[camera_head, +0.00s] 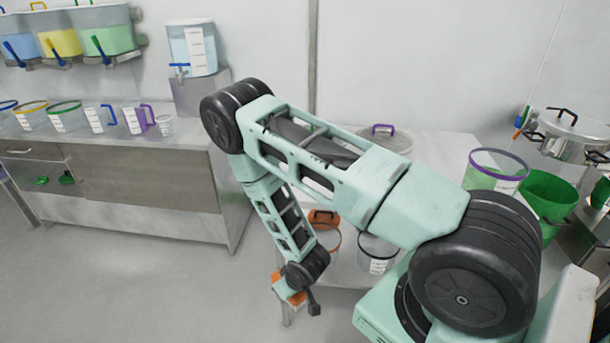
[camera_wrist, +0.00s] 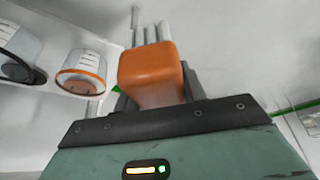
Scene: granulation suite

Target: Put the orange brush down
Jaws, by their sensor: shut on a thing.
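The orange brush (camera_wrist: 150,72) fills the middle of the wrist view, with an orange block and pale upright bristles or rods behind it. My gripper (camera_wrist: 155,98) is shut on it; dark finger parts show beside and behind the block. In the head view my gripper (camera_head: 292,288) hangs low at the front left of the right-hand table, with orange parts of the brush (camera_head: 278,278) showing at it. The brush is held clear of the table there; its far end is hidden by my arm.
An orange-rimmed container (camera_head: 328,240) and a black-rimmed container (camera_head: 378,262) stand on the right-hand table (camera_head: 440,148), partly behind my arm. A purple-rimmed container (camera_head: 497,172) and green bucket (camera_head: 548,200) are at right. The left bench (camera_head: 140,180) holds several jugs. Open floor lies at lower left.

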